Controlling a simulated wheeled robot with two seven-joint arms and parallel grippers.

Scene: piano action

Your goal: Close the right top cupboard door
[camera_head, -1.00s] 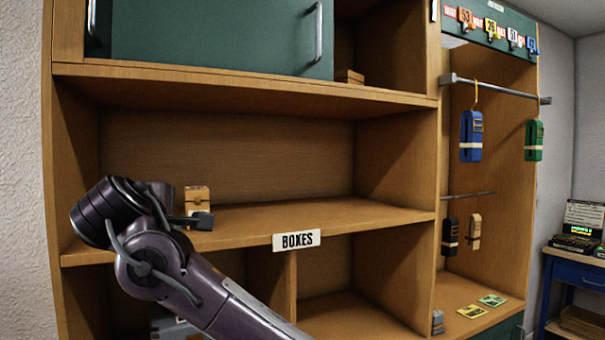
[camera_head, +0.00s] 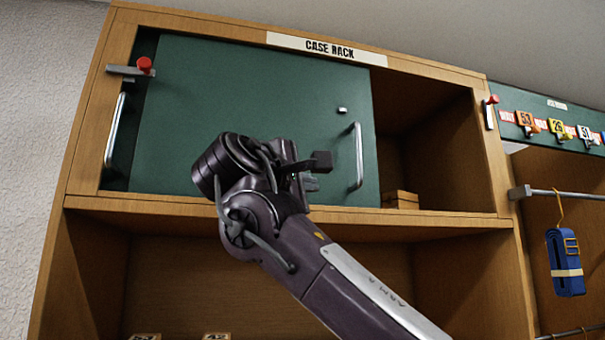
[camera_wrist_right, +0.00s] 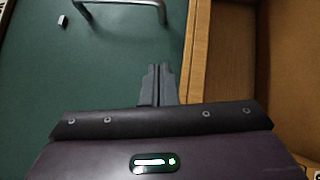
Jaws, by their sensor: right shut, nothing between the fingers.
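The right top cupboard door is a green sliding panel (camera_head: 250,120) with a silver vertical handle (camera_head: 357,157) near its right edge. It stands toward the left of the top cupboard, leaving the right part open. A second silver handle (camera_head: 115,130) shows at the far left, on a panel mostly hidden behind. My right gripper (camera_head: 322,160) is shut and empty, in front of the green panel and left of the handle. In the right wrist view the shut fingers (camera_wrist_right: 158,84) are over the green panel, with the handle (camera_wrist_right: 120,4) at the top edge. My left gripper is not in view.
A small wooden box (camera_head: 400,199) sits in the cupboard's open right part. Red-knobbed latches are at the left (camera_head: 145,65) and right (camera_head: 492,100) of the frame. The shelf edge (camera_head: 300,216) runs below the panel. A blue item (camera_head: 566,262) hangs at right.

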